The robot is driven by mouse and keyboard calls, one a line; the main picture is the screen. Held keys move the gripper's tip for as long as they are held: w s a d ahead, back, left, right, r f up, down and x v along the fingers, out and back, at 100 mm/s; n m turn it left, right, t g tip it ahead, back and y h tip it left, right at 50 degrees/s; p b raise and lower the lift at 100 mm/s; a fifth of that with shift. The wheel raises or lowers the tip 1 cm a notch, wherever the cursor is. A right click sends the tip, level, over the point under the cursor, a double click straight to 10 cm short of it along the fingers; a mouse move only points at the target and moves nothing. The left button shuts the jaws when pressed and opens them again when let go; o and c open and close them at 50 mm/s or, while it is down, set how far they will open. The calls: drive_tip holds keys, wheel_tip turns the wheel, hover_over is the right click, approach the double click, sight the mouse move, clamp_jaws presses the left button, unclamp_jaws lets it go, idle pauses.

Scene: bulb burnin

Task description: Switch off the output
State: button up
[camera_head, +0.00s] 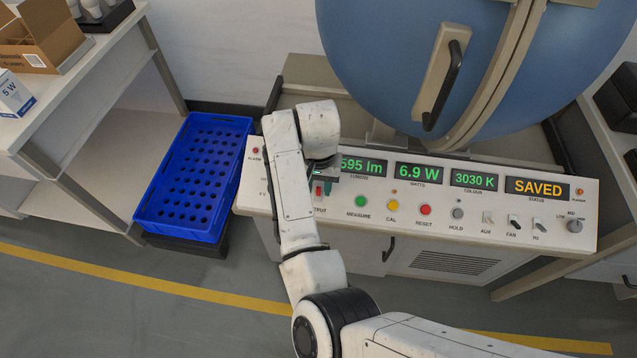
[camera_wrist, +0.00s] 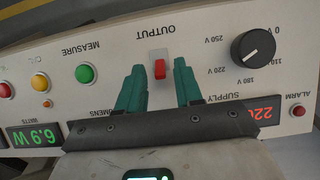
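The red output switch (camera_wrist: 160,69) sits on a pale plate under the label OUTPUT, upside down in the wrist view. It also shows in the head view (camera_head: 318,190), partly beside my arm. My gripper (camera_wrist: 159,65) is open, with one teal finger on each side of the switch and gaps between. I cannot tell whether the fingertips touch the panel. In the head view my gripper (camera_head: 322,174) is largely hidden by my arm, over the left part of the control panel (camera_head: 340,222). Which way the switch is set is unclear.
The supply knob (camera_wrist: 256,46), green measure button (camera_wrist: 85,74) and alarm lamp (camera_wrist: 298,110) lie around the switch. The displays show 6.9 W (camera_head: 419,173), 3030 K and SAVED (camera_head: 537,187). A blue sphere (camera_head: 400,60) rises behind the panel; a blue crate (camera_head: 190,180) stands left.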

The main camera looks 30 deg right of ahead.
clamp_jaws()
drive_tip(key=shift+s, duration=0.1)
idle(0.3)
drive_tip(key=shift+s+a+t+h+p, duration=0.35)
drive_tip(key=shift+t+h+p, duration=0.15)
drive_tip(key=shift+t+h, duration=0.3)
drive_tip(key=shift+s+a+f+t+h, duration=0.1)
drive_tip(key=shift+s+f+t+h, duration=0.2)
drive_tip(key=shift+t, duration=0.5)
drive_tip(key=t+h+b, duration=0.1)
drive_tip(key=b, duration=0.1)
drive_tip(key=s+a+f+t+h+b, duration=0.1)
drive_tip(key=t+b, duration=0.1)
drive_tip(key=b, duration=0.1)
drive_tip(key=shift+s+f+h+b, duration=0.1)
drive_tip(key=shift+f+h+b, duration=0.1)
drive_tip(key=shift+h+b, duration=0.1)
drive_tip(key=t+b, duration=0.1)
drive_tip(key=b, duration=0.1)
drive_tip(key=t+h+b, duration=0.1)
drive_tip(key=shift+s+a+f+b, duration=0.2)
drive_tip(key=shift+b, duration=0.15)
drive_tip(key=t+h+b, duration=0.1)
drive_tip(key=b, duration=0.1)
drive_tip(key=shift+s+a+b, duration=0.1)
drive_tip(key=shift+s+b, duration=0.05)
drive_tip(key=shift+b, duration=0.25)
drive_tip(key=shift+t, duration=0.3)
drive_tip(key=shift+r, duration=0.15)
